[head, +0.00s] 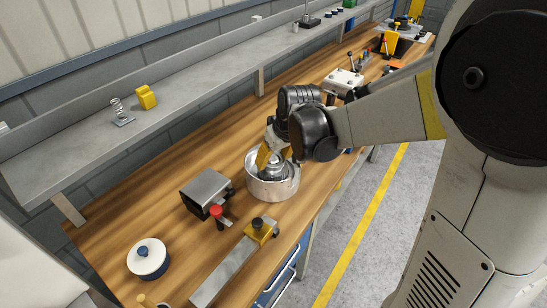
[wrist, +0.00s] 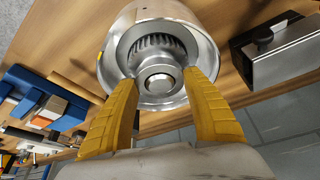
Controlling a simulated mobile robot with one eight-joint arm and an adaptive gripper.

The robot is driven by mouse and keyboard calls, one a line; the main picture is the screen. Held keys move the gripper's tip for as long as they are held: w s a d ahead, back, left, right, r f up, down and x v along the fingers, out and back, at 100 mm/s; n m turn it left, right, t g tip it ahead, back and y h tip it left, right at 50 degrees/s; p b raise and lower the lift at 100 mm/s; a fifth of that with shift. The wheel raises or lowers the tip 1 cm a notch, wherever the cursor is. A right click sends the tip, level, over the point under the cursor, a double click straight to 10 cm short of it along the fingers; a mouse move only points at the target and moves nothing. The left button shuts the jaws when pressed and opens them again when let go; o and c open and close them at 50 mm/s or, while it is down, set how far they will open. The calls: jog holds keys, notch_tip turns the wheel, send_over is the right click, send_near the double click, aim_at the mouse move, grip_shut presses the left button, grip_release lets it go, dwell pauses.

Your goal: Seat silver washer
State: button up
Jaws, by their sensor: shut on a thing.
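A round silver housing (head: 272,186) stands open side up on the wooden bench, and it fills the upper middle of the wrist view (wrist: 112,62). A dark toothed gear (wrist: 158,44) shows inside it. My gripper (head: 272,156) reaches down into the housing's mouth. In the wrist view its yellow fingers (wrist: 162,80) are closed on a silver ring, which looks like the silver washer (wrist: 160,98). The washer is over the middle of the housing, around or above a round central hub. I cannot tell whether it touches what lies below. The head view mostly hides it.
A metal block (head: 207,187) with a red-knobbed clamp (head: 217,211) stands left of the housing. A long metal bar (head: 224,277) with a yellow clamp (head: 261,230) lies in front. A white-lidded round pot (head: 148,256) is at front left. Blue bins (wrist: 40,95) show in the wrist view.

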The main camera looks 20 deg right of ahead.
dwell(0.3)
jog(key=o, duration=1.8)
jog(key=shift+o, duration=0.2)
jog(key=shift+r+p, duration=2.8)
jog(key=shift+r, duration=0.75)
